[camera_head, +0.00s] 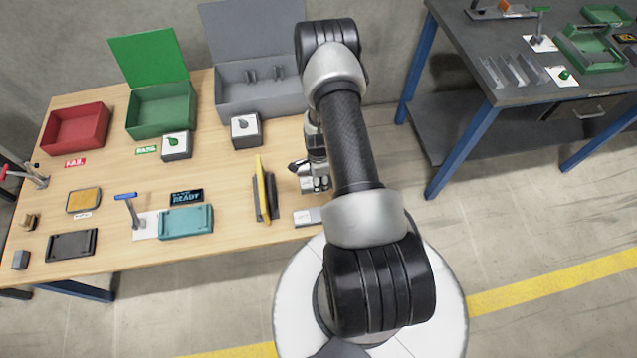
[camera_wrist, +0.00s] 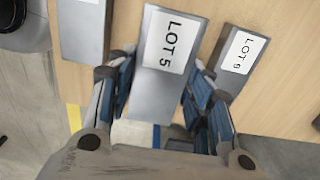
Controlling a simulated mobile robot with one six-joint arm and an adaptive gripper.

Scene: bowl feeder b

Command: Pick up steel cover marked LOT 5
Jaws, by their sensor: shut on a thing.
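The steel cover marked LOT 5 (camera_wrist: 163,72) is a grey block with a white label, in the middle of the wrist view. My gripper (camera_wrist: 155,92) is shut on it, with a blue-padded finger on each side of its near part. The labelled far end sticks out beyond the fingers. In the head view my gripper (camera_head: 314,172) is low over the right end of the wooden table, partly hidden by my arm. Whether the cover touches the table cannot be told.
A grey block marked LOT 9 (camera_wrist: 238,58) lies close to the right finger. Another grey block (camera_wrist: 83,32) lies to the left, near the table edge. In the head view a yellow bar (camera_head: 261,190) with dark strips lies left of my gripper, and a grey bin (camera_head: 262,98) stands behind.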

